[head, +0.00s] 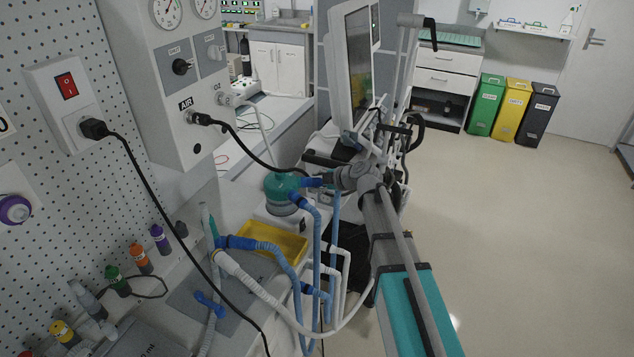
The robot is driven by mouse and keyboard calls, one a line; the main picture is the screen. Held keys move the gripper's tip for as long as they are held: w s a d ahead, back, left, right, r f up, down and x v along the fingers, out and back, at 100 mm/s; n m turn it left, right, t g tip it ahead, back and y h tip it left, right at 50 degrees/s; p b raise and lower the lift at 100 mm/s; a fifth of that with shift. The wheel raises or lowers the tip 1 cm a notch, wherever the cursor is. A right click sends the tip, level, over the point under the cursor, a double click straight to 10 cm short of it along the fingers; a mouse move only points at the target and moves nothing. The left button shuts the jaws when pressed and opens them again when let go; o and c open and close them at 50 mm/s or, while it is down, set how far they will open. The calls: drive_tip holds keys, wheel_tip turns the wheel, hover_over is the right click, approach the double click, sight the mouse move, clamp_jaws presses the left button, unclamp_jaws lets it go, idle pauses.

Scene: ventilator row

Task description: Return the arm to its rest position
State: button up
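My arm (398,250) reaches from the bottom right, with a teal and grey link low in the picture, up to a grey joint (362,178) in front of the ventilator. The ventilator has a tall screen (350,65), turned mostly edge-on. My gripper is hard to pick out among the dark parts and hoses beyond the joint, so its fingers and any contact cannot be made out. The teal humidifier (283,190) stands on the left of the joint. Blue hoses (322,240) and white hoses (340,262) hang close beside the arm.
A yellow tray (268,243) lies on the counter. The wall panel (165,90) has a black cable plugged in at AIR; another black cable (150,195) runs from the red-switch socket (75,105). Green (486,103), yellow (513,110) and black bins (538,114) stand at the back. Right floor is clear.

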drive_tip(key=shift+o, duration=1.2)
drive_tip(key=shift+w+d+f+m, duration=0.15)
drive_tip(key=shift+d+f+m, duration=0.15)
drive_tip(key=shift+f+m, duration=0.1)
drive_tip(key=s+d+f+m+g+h, duration=0.3)
drive_tip(key=s+d+f+m+h, duration=0.1)
drive_tip(key=s+d+m, duration=0.7)
drive_tip(key=s+d+f+m+g+h, duration=0.3)
drive_tip(key=s+d+m, duration=0.7)
drive_tip(key=s, duration=0.4)
drive_tip(key=d+f+h, duration=0.1)
drive_tip(key=h, duration=0.1)
drive_tip(key=shift+s+d+m+h, duration=0.15)
drive_tip(key=shift+d+m+h, duration=0.15)
drive_tip(key=shift+m+h, duration=0.1)
drive_tip(key=shift+f, duration=0.1)
